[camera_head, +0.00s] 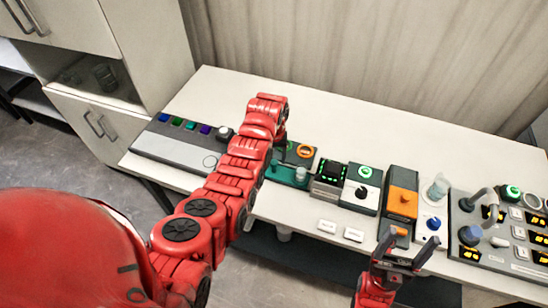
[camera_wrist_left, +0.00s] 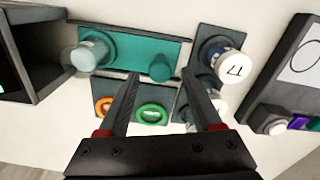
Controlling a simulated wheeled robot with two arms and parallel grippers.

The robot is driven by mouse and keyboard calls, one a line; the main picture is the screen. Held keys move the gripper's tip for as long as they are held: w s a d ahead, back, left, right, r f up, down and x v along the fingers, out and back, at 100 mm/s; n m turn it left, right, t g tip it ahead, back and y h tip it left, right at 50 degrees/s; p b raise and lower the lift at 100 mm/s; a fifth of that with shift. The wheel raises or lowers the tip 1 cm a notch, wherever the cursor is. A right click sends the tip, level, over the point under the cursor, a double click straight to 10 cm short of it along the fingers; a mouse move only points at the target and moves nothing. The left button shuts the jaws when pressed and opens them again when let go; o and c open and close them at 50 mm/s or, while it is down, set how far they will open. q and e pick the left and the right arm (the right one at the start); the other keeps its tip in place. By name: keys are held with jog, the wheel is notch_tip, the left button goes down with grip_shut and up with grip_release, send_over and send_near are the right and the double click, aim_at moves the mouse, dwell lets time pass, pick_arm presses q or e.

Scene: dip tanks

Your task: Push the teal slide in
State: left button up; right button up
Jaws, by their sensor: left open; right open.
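A teal panel (camera_wrist_left: 122,45) lies in front of my left gripper (camera_wrist_left: 165,88) in the left wrist view. It carries a solid teal knob (camera_wrist_left: 160,68) and a pale translucent knob (camera_wrist_left: 90,50). The teal panel (camera_head: 282,173) shows partly in the head view, beside my left arm. My left gripper is open and empty, its fingers apart below the teal knob, with no clear contact. In the head view my own arm hides most of it. My right gripper (camera_head: 408,252) is open and empty at the table's front edge, far right of the teal panel.
An orange ring button (camera_wrist_left: 103,106) and a green ring button (camera_wrist_left: 150,113) sit close to my left fingers. A white-capped knob (camera_wrist_left: 228,65) stands right of the teal panel. An orange-topped box (camera_head: 402,202) and a grey console (camera_head: 505,225) stand to the right. The table's back strip is clear.

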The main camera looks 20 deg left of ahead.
pick_arm(q)
jog(key=shift+f, duration=0.55)
grip_shut()
dwell(1.1)
